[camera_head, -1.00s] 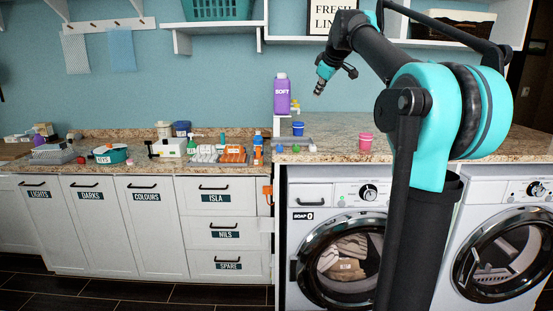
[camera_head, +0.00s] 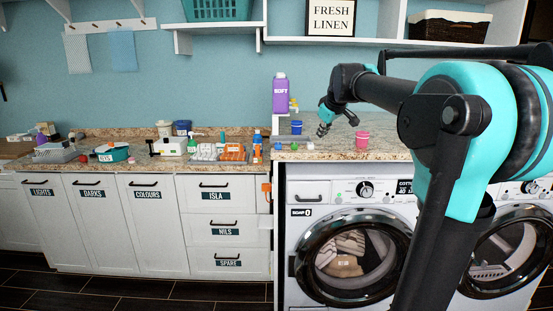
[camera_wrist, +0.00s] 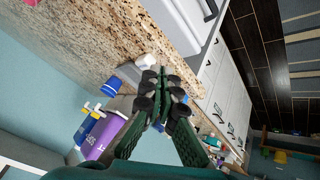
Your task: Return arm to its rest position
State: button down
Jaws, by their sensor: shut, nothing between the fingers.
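My gripper (camera_head: 322,130) is in the head view above the granite counter over the washing machines, left of the pink cup. It points downward and is empty. In the wrist view my gripper (camera_wrist: 165,92) shows its dark fingers brought together, with nothing held. My arm reaches in from the right and bends down at the wrist. A blue cup (camera_head: 296,127) stands to the left of the gripper and shows in the wrist view (camera_wrist: 111,85). The purple SOFT bottle (camera_head: 281,93) stands behind it, also in the wrist view (camera_wrist: 102,141).
A pink cup (camera_head: 362,139) stands close to the right of my gripper. The lower counter at left holds a grey basket (camera_head: 54,154), a teal tub (camera_head: 115,154) and an orange rack (camera_head: 233,153). Shelves (camera_head: 380,42) hang above. A washing machine (camera_head: 345,240) stands below.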

jog(key=s+d+f+m+g, duration=0.1)
jog(key=s+f+m, duration=0.3)
jog(key=s+f, duration=1.3)
jog(key=s+d+f+m+g+h, duration=0.1)
jog(key=s+f+m, duration=0.3)
jog(key=s+f, duration=1.4)
notch_tip(320, 180, down, 2)
jog(key=shift+d+f+g, duration=0.1)
jog(key=shift+d+g, duration=0.45)
jog(key=shift+g, duration=0.15)
jog(key=shift+w, duration=0.1)
